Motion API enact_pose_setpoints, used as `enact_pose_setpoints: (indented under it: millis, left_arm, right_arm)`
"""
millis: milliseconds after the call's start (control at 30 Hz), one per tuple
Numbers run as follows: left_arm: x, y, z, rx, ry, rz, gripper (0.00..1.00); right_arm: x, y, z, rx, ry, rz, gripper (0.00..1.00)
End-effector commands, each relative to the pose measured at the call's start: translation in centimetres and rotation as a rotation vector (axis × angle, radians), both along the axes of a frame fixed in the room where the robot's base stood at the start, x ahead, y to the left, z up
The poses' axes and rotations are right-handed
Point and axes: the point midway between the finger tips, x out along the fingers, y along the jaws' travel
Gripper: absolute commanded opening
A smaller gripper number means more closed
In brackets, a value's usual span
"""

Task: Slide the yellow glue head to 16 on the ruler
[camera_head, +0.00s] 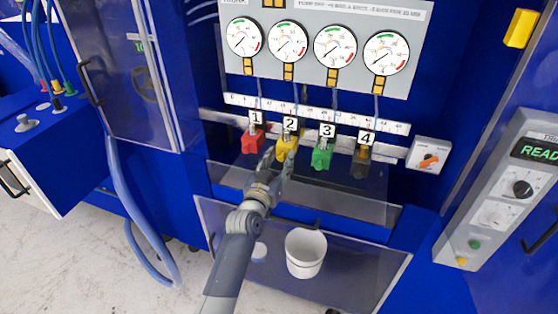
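The yellow glue head (287,143), under label 2, sits on a rail between the red head (252,141) and the green head (322,155). The white ruler (345,119) runs above the heads; its numbers are too small to read reliably. My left gripper (279,158) reaches up from below to the yellow head. Its two fingers are apart, one at the head's lower left and one below its right side. I cannot tell whether they touch it. My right gripper is not in view.
A black head (361,162) under label 4 stands at the right of the rail, near an orange switch (429,160). Several gauges (335,47) are above. A clear shelf (345,200) lies below the heads, and a white bucket (305,254) stands lower down.

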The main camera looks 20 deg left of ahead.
Motion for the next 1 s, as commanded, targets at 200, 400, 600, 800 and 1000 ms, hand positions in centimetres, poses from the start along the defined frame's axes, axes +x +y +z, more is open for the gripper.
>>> enact_pose_setpoints:
  millis: [200, 400, 600, 800, 1000]
  left_arm:
    - [0.0, 0.0, 0.0, 0.0, 0.001, 0.0, 0.0]
    - [0.0, 0.4, -0.1, 0.003, 0.001, 0.0, 0.0]
    - [0.1, 2.4, -0.1, 0.005, 0.001, 0.0, 0.0]
    - [0.1, 2.5, 0.0, 0.001, 0.001, -0.001, 0.0]
    - [0.1, 2.5, 0.0, 0.0, 0.001, -0.001, 0.39]
  right_arm:
    - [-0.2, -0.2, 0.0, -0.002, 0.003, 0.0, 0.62]
    - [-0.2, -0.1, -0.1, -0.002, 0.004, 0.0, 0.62]
    - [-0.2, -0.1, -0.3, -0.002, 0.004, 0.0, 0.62]
    - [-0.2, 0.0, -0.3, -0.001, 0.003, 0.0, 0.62]
    - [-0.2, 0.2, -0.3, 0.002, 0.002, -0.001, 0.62]
